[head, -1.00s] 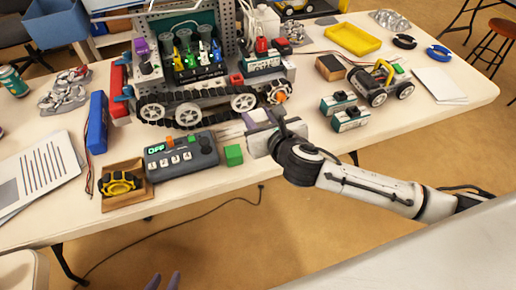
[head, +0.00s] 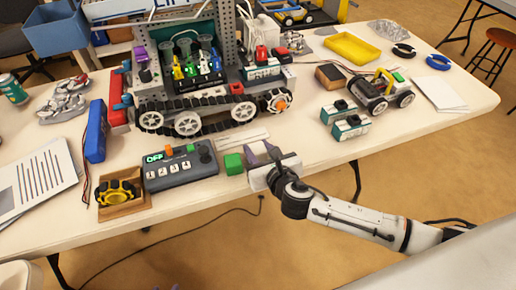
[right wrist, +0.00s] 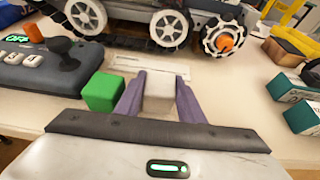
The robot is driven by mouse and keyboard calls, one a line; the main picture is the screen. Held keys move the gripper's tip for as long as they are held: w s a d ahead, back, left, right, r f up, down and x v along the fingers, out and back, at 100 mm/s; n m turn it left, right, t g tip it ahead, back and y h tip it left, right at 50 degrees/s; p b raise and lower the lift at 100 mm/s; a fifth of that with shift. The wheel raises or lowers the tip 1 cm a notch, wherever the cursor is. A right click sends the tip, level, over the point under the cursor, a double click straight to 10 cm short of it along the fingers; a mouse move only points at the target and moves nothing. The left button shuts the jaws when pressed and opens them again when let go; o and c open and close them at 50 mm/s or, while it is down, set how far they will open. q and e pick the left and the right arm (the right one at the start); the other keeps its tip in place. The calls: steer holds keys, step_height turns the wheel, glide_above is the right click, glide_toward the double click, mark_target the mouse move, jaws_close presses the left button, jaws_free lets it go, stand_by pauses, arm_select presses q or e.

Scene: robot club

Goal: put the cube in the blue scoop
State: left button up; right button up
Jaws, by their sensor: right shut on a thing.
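My right gripper (head: 262,155) is low over the table's front part, just right of a green cube (head: 233,163). In the right wrist view its purple fingers (right wrist: 158,95) are shut on a pale grey block (right wrist: 158,92), which looks like a cube. The green cube (right wrist: 103,92) stands outside the fingers, close to the left one. I cannot tell if they touch. Only specks of my left gripper may show at the head view's bottom edge.
A grey controller (head: 180,168) lies left of the green cube. A large tracked rover (head: 190,110) stands behind. Two teal-and-white modules (head: 348,127) and a toy car (head: 380,90) are to the right. A yellow tray (head: 352,47) is at the back right.

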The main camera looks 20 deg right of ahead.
steer(key=shift+f, duration=0.2)
steer(key=o, duration=1)
